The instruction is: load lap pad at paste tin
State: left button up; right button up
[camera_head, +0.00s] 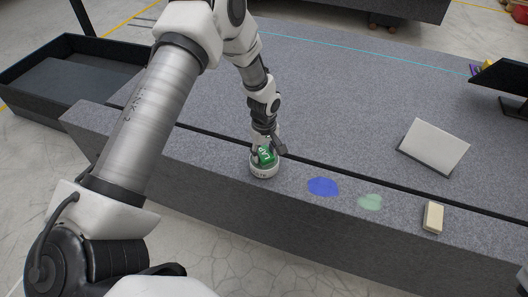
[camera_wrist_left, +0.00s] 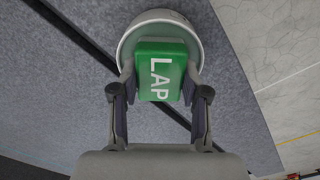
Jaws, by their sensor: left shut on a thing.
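The lap pad (camera_head: 266,155) is a green block with white lettering. It reads "LAP" in the left wrist view (camera_wrist_left: 160,72). My left gripper (camera_head: 267,148) is shut on it, with one finger on each side in the left wrist view (camera_wrist_left: 158,95). The paste tin (camera_head: 263,170) is a round, whitish, open tin on the front granite ledge. Its rim also shows in the left wrist view (camera_wrist_left: 124,45). The pad is over the tin's opening; I cannot tell whether it touches the paste. My right gripper is not in view.
A blue patch (camera_head: 323,187) and a pale green patch (camera_head: 370,202) lie on the ledge (camera_head: 215,155) right of the tin. A cream block (camera_head: 433,217) stands farther right. A tilted white board (camera_head: 434,146) stands on the large granite bed (camera_head: 350,90). A dark tray (camera_head: 75,75) is at left.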

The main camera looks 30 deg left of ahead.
pick_arm(q)
jog(key=shift+r+p, duration=3.45)
jog(key=shift+r, duration=0.1)
